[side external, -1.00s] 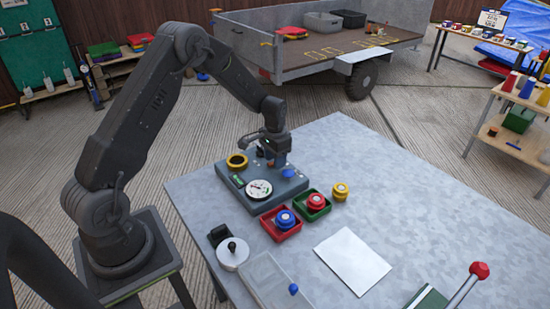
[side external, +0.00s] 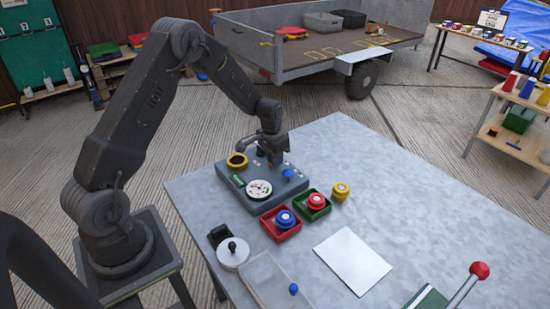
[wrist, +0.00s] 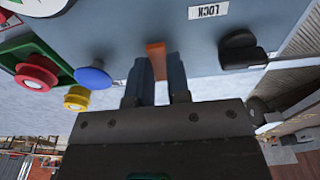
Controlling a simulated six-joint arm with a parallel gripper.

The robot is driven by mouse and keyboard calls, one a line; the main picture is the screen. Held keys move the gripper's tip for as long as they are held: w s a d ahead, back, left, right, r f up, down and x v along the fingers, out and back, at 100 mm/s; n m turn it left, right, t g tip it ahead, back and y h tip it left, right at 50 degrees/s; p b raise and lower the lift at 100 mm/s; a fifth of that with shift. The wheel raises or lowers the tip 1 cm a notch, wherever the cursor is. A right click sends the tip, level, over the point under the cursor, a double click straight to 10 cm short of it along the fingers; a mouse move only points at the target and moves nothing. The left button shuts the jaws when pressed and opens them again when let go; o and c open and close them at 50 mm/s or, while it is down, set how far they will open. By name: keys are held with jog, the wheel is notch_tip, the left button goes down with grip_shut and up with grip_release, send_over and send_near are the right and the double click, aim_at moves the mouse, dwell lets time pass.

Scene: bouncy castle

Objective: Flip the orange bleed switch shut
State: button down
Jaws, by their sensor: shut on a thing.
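The orange bleed switch (wrist: 156,52) stands out from the grey-blue panel as a narrow orange lever in the wrist view. My gripper (wrist: 160,70) has one dark finger on each side of it and is shut on it. In the side view my gripper (side external: 273,157) is low over the back part of the panel box (side external: 285,193). The switch is largely hidden by my gripper there, so its exact tilt is hard to tell.
A blue knob (wrist: 93,77) and a black knob (wrist: 240,48) flank the switch. Red (side external: 268,233) and green (side external: 325,209) trays stand close in front.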

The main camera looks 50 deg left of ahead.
aim_at(265, 171)
jog(key=shift+s+t, duration=0.15)
jog(key=shift+t, duration=0.65)
jog(key=c, duration=1.1)
grip_release()
jog(key=v, duration=1.4)
jog(key=shift+s, duration=0.1)
